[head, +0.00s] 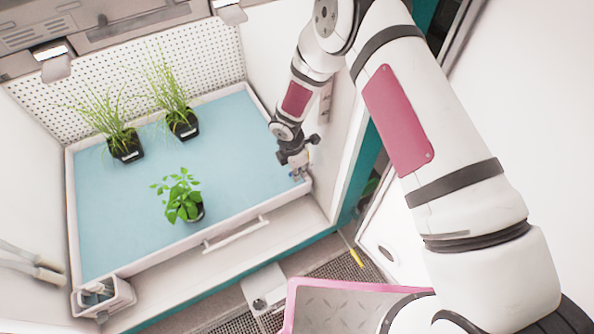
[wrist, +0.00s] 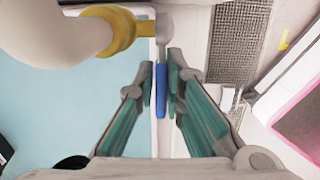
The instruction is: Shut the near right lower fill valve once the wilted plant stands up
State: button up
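My gripper (head: 297,160) is at the near right corner of the growth tray (head: 75,215), pointing down at the fill valve. In the wrist view my gripper (wrist: 160,85) has its fingers either side of the valve's blue lever (wrist: 160,88), with thin gaps showing, so it looks open around it. The lever lies in line with the fingers, along the tray rim. A broad-leaved green plant (head: 181,198) in a dark pot stands at the tray's near middle. Its stems rise and its leaves spread, with some lean to the left.
Two grassy plants (head: 122,140) (head: 180,118) stand in black pots towards the back. A pale pipe with a yellow collar (wrist: 123,32) is close to my fingers. A white handle (head: 236,233) is on the tray front. A small caddy (head: 105,298) is at the near left corner.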

jog(key=shift+o, duration=1.2)
jog(key=shift+s+a+f, duration=0.1)
jog(key=shift+a+f, duration=0.05)
